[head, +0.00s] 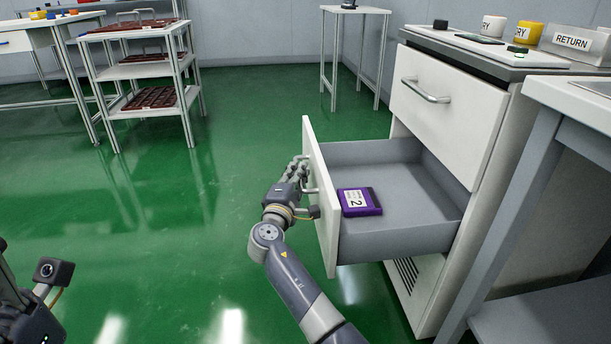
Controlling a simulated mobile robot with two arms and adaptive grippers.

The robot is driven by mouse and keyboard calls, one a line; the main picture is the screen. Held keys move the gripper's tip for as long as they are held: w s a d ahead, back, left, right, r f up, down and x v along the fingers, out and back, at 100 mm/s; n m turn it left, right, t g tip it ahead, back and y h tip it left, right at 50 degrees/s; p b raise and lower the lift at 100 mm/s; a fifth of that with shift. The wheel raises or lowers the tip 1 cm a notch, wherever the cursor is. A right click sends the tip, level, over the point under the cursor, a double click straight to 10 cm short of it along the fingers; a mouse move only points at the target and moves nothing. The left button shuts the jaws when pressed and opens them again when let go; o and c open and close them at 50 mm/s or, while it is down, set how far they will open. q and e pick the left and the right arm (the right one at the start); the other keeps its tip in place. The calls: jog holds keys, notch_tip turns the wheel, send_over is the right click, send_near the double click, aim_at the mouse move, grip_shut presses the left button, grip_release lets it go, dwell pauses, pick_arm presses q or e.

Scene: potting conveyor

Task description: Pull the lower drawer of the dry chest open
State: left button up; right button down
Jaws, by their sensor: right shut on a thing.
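The dry chest (490,64) stands at the right, white with a dark grey top. Its lower drawer (398,240) is pulled well out, and its grey inside shows. A purple box labelled 2 (360,201) lies in the drawer near the front. The upper drawer (447,103) is closed, with a metal bar handle. My right gripper (303,178) is at the outer face of the lower drawer's front, shut on its handle (311,190), which is partly hidden by the fingers. Part of my left arm shows at the lower left corner; I cannot make out its fingers.
A grey-framed table (540,130) stands close at the right, beside the chest. Cups and a RETURN sign (572,41) are on top. A shelf cart with brown trays (150,99) stands at the back left. The green floor left of the drawer is clear.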

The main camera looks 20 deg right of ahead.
jog(key=shift+f, duration=0.1)
jog(key=c, duration=1.7)
grip_release()
jog(key=shift+o, duration=0.2)
jog(key=v, duration=0.7)
jog(key=shift+s+a, duration=0.15)
jog(key=shift+s, duration=0.05)
